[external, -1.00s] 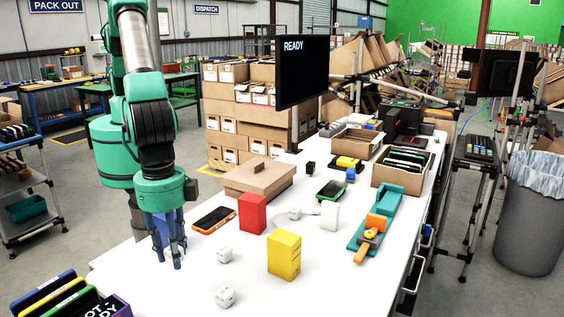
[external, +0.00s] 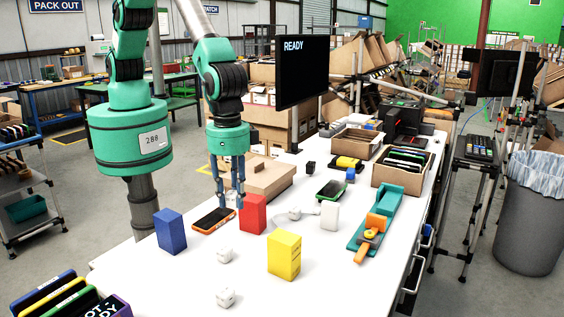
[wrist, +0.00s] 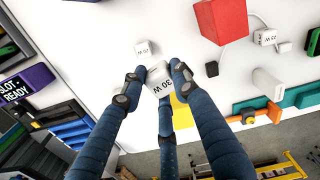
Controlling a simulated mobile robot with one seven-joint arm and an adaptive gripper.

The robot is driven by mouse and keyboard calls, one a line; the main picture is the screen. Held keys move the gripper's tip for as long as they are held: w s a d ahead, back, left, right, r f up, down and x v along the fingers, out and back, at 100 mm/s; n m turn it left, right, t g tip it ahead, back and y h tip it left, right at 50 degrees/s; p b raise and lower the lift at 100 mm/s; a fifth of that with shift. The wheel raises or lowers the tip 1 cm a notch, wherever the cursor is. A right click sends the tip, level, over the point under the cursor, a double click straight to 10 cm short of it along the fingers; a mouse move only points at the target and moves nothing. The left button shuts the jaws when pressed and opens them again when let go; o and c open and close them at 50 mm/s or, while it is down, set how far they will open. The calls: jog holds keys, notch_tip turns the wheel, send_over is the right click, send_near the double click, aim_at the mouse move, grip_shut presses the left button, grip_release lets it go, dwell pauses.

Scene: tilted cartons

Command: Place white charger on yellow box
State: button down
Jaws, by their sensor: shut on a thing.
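The yellow box (external: 284,256) stands upright on the white table, to the right of and nearer than my gripper. It shows partly behind my fingers in the wrist view (wrist: 181,113). Other white chargers lie on the table, one left of the yellow box (external: 225,255), one near the front (external: 225,298).
The red box (external: 253,213) stands just right of my gripper, the blue box (external: 170,231) to its left. A flat cardboard box (external: 262,178) lies behind. A white charger with a cable (external: 294,213) and a white box (external: 330,215) stand behind the yellow box.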

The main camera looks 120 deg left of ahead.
jog(key=shift+n, duration=0.5)
jog(key=a, duration=0.3)
jog(key=a+r, duration=0.1)
jog(key=shift+s+a+p, duration=0.2)
jog(key=shift+s+p, duration=0.05)
jog(key=shift+p, duration=0.15)
jog(key=shift+w, duration=0.1)
jog(key=p, duration=0.2)
send_over(284, 237)
jog(key=shift+w+f, duration=0.1)
jog(key=shift+f, duration=0.6)
jog(key=shift+f, duration=0.1)
jog(key=shift+f+p, duration=0.65)
jog(key=shift+f, duration=1)
jog(key=shift+f, duration=0.2)
jog(key=c, duration=1.3)
grip_release()
